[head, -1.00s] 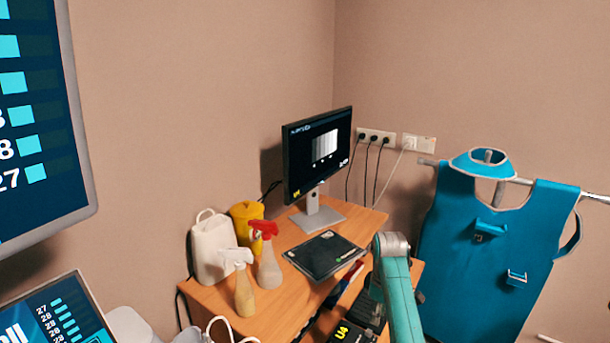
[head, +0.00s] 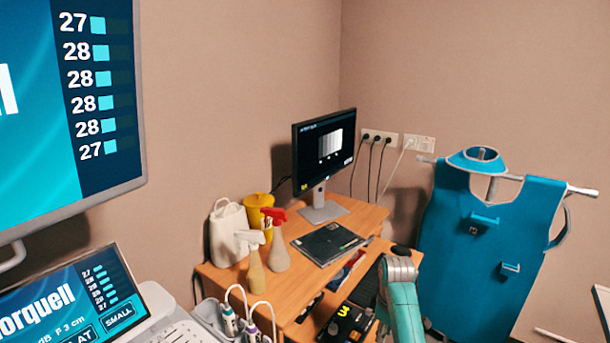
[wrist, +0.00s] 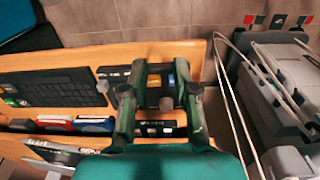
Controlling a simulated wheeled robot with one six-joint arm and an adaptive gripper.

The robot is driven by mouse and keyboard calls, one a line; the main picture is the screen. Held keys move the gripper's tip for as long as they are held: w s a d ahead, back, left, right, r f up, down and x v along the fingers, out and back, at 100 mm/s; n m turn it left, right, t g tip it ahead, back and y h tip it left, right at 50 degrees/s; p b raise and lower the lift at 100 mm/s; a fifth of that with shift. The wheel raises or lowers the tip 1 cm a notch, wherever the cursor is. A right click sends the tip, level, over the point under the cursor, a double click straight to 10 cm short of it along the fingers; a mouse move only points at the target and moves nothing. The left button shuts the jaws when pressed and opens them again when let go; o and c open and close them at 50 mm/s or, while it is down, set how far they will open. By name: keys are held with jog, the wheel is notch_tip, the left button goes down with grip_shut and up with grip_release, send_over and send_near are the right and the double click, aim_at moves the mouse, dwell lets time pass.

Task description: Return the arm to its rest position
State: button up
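My teal arm (head: 402,305) rises at the lower middle of the head view, in front of the desk; the gripper itself is hidden there. In the wrist view my gripper (wrist: 159,92) is over the wooden desk, its two dark fingers spread apart. Small dark items with an orange and a blue patch show in the gap between the fingers. I cannot tell how far below they lie, but the fingers do not look closed on them.
The desk (head: 300,285) carries a monitor (head: 324,160), a dark flat folder (head: 328,243), two spray bottles (head: 276,240) and a yellow container (head: 258,208). A large screen (head: 70,110) stands at left. A blue apron (head: 490,250) hangs at right. Cables (wrist: 250,90) run beside a grey machine (wrist: 285,85).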

jog(key=s+f+m+t, duration=0.15)
jog(key=s+f, duration=0.45)
jog(key=f, duration=0.6)
jog(key=s+a+f+m+t, duration=0.1)
jog(key=s+f+m+t, duration=0.3)
jog(key=s, duration=0.8)
jog(key=s+a+f+t, duration=0.15)
jog(key=s+f, duration=0.45)
jog(key=s, duration=0.6)
jog(key=s+r+m+t, duration=0.1)
jog(key=s+r+t, duration=0.1)
jog(key=s+r, duration=0.45)
jog(key=s+r+m+t, duration=0.1)
jog(key=s+r+t, duration=0.15)
jog(key=s, duration=0.75)
jog(key=s+r+m+t, duration=0.1)
jog(key=s+r, duration=0.4)
jog(key=r, duration=0.4)
jog(key=s+r+m+t, duration=0.2)
jog(key=s+r, duration=0.4)
jog(key=r, duration=0.4)
jog(key=shift+s+a+r, duration=0.2)
jog(key=shift+a+r, duration=0.1)
jog(key=shift+a, duration=0.05)
